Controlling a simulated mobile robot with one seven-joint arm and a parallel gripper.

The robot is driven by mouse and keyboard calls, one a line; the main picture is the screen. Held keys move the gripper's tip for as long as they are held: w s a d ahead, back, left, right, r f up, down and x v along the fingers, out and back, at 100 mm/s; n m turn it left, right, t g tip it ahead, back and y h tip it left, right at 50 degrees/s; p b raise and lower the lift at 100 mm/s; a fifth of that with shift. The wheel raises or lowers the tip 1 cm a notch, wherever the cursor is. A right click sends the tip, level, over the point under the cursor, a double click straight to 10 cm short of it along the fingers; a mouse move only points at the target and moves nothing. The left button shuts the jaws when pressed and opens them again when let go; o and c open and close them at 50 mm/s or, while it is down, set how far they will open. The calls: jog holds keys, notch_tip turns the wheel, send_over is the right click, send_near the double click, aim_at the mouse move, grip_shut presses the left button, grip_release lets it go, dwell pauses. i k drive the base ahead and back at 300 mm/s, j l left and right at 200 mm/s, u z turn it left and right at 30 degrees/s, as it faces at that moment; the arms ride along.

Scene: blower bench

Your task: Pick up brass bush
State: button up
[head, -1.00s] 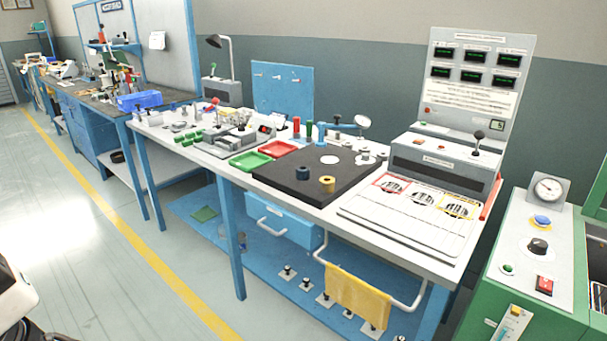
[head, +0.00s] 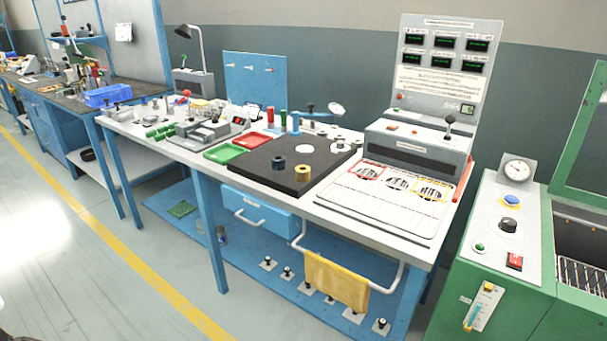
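The brass bush (head: 303,173) is a small yellow ring-shaped piece with a dark hole. It stands upright on the black square plate (head: 262,164) on the white bench. A dark grey-blue bush (head: 278,164) stands just to its left on the same plate, a small gap apart. Both are uncovered in view. My gripper is not in view.
Behind the plate are a red tray (head: 252,141), a green tray (head: 225,153) and upright handles. A white panel (head: 385,198) and a grey console (head: 412,150) stand to the right. A yellow cloth (head: 336,281) hangs on the front rail. Floor in front is clear.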

aim_at(302, 173)
jog(key=i+j+z, duration=0.15)
jog(key=z, duration=0.3)
jog(key=i+j+z, duration=0.15)
jog(key=j+z, duration=0.15)
jog(key=z, duration=0.2)
jog(key=i+j+z, duration=0.1)
jog(key=j, duration=0.25)
jog(key=i+j, duration=0.1)
jog(key=j, duration=0.2)
jog(key=i+j+z, duration=0.15)
jog(key=j, duration=0.2)
jog(key=i+j, duration=0.5)
